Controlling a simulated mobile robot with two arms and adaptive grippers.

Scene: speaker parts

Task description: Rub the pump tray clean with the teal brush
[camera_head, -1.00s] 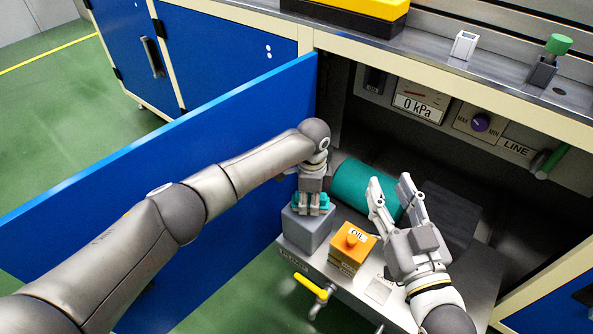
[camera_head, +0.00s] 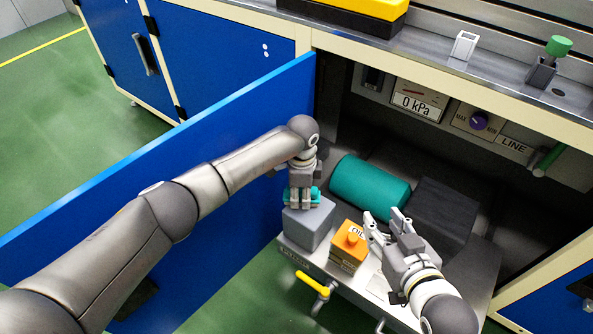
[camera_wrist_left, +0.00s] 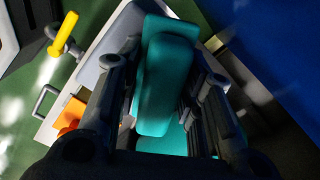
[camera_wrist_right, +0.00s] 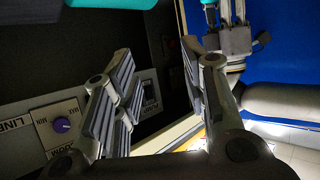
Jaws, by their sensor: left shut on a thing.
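My left gripper (camera_head: 302,198) is shut on the teal brush (camera_wrist_left: 166,75), at the grey block on the near left of the pump tray. The brush's teal ends show beside the fingers in the head view; whether it touches the block is unclear. The metal pump tray (camera_head: 375,289) sticks out of the open cabinet. It carries the grey block (camera_head: 308,225), an orange OIL box (camera_head: 347,252), a teal cylinder (camera_head: 368,188) and a black block (camera_head: 444,212). My right gripper (camera_head: 383,220) is open and empty above the tray, right of the OIL box; its parted fingers show in the right wrist view (camera_wrist_right: 156,62).
The blue cabinet door (camera_head: 190,160) stands open along my left arm. A yellow-handled valve (camera_head: 313,286) sticks out of the tray's front. Above, the cabinet has a gauge (camera_head: 417,102) reading 0 kPa and a purple knob (camera_head: 479,121). The worktop edge overhangs the tray.

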